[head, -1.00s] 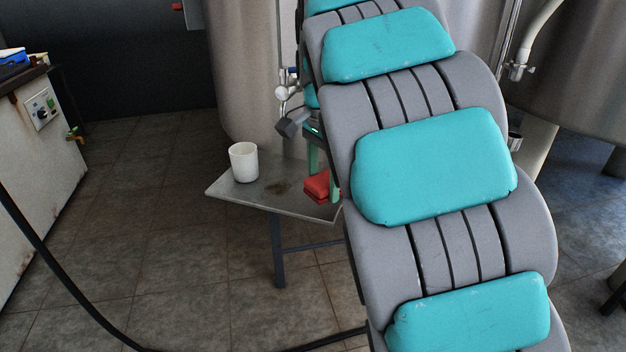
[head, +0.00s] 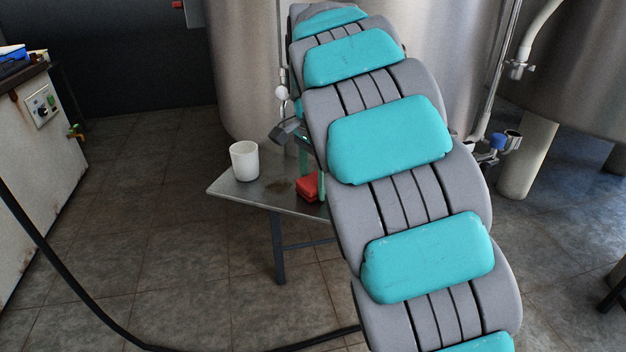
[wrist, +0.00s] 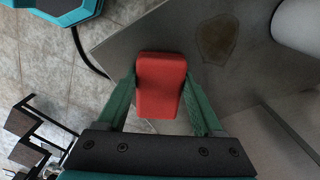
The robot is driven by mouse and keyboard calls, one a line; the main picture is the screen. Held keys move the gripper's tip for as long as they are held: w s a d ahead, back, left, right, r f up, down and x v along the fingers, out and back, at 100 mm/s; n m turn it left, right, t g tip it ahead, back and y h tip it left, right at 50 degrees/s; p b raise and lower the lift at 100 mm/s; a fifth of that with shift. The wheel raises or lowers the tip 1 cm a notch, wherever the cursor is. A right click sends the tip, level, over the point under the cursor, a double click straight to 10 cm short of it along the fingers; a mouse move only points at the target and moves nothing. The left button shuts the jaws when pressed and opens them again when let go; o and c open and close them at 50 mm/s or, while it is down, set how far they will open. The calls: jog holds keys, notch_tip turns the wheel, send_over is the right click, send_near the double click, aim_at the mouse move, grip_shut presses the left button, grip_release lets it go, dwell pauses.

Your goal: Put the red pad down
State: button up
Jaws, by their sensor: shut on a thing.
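The red pad (wrist: 161,84) is a small block between the two green fingers of my gripper (wrist: 163,98) in the wrist view. My gripper is shut on it. In the head view the pad (head: 307,186) shows at the right part of the grey metal table (head: 235,190), partly hidden by my arm. It appears at or just above the tabletop; I cannot tell whether it touches. The gripper (head: 318,184) is mostly hidden behind my arm there.
A white cup (head: 244,161) stands on the table, left of the pad. A dark stain (head: 278,185) marks the tabletop between them. A large steel tank (head: 245,80) rises behind the table. A black hose (head: 75,290) crosses the floor at left.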

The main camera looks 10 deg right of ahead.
aim_at(313, 180)
jog(key=shift+f, duration=0.15)
jog(key=o, duration=1.2)
notch_tip(313, 180, up, 12)
jog(key=p, duration=0.1)
jog(key=shift+r+p, duration=0.2)
jog(key=shift+p, duration=0.15)
jog(key=shift+s, duration=0.1)
